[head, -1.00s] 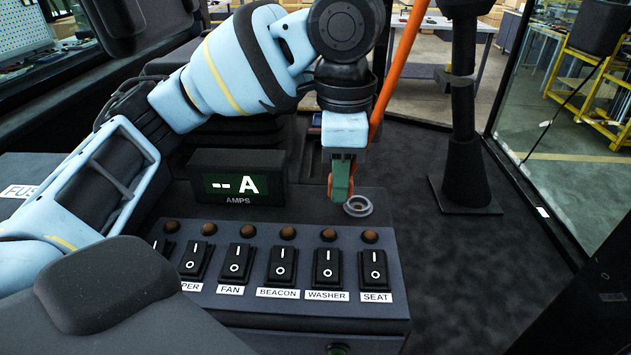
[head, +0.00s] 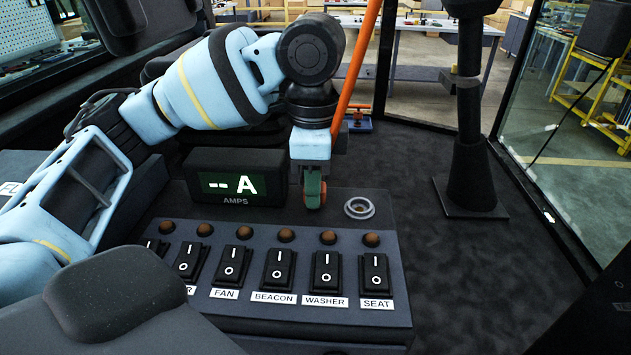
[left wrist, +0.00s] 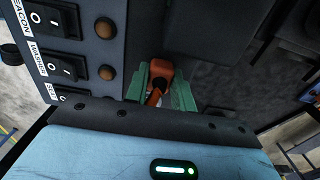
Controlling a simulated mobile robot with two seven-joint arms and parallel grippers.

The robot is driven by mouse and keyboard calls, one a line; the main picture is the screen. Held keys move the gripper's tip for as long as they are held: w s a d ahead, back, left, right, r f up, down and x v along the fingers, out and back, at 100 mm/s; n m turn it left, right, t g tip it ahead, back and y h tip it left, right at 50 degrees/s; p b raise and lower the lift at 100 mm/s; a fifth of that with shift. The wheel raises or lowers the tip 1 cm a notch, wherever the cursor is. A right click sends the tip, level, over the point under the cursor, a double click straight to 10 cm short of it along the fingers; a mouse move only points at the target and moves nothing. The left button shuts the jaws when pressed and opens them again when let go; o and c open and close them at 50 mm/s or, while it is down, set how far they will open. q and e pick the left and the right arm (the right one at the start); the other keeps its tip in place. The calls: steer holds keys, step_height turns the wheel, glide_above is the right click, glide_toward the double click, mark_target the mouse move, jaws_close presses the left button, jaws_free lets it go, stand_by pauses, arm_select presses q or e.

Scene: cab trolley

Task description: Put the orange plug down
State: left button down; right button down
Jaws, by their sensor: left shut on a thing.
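The orange plug (left wrist: 160,70) is between the green fingers of my left gripper (left wrist: 160,90) in the left wrist view. In the head view the left gripper (head: 314,188) is shut on the plug, pointing down over the dark console (head: 338,226). The fingers hide most of the plug there; a little orange (head: 323,195) shows at their edge. I cannot tell whether the plug touches the console top. The round grey socket (head: 359,207) is empty, to the right of the gripper. My right gripper is not in view.
The amps display (head: 236,177), reading "-- A", stands just left of the gripper. A row of black rocker switches (head: 280,268) with brown round lamps lies in front. A black post (head: 467,130) stands to the right. Console top around the socket is clear.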

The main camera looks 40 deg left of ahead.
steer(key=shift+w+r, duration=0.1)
arm_select(q)
steer(key=c, duration=1.6)
jaws_free()
steer(key=o, duration=0.4)
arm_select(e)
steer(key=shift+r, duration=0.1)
arm_select(q)
steer(key=shift+r, duration=0.3)
step_height(320, 180, up, 12)
steer(key=p, duration=0.3)
steer(key=shift+f, duration=0.25)
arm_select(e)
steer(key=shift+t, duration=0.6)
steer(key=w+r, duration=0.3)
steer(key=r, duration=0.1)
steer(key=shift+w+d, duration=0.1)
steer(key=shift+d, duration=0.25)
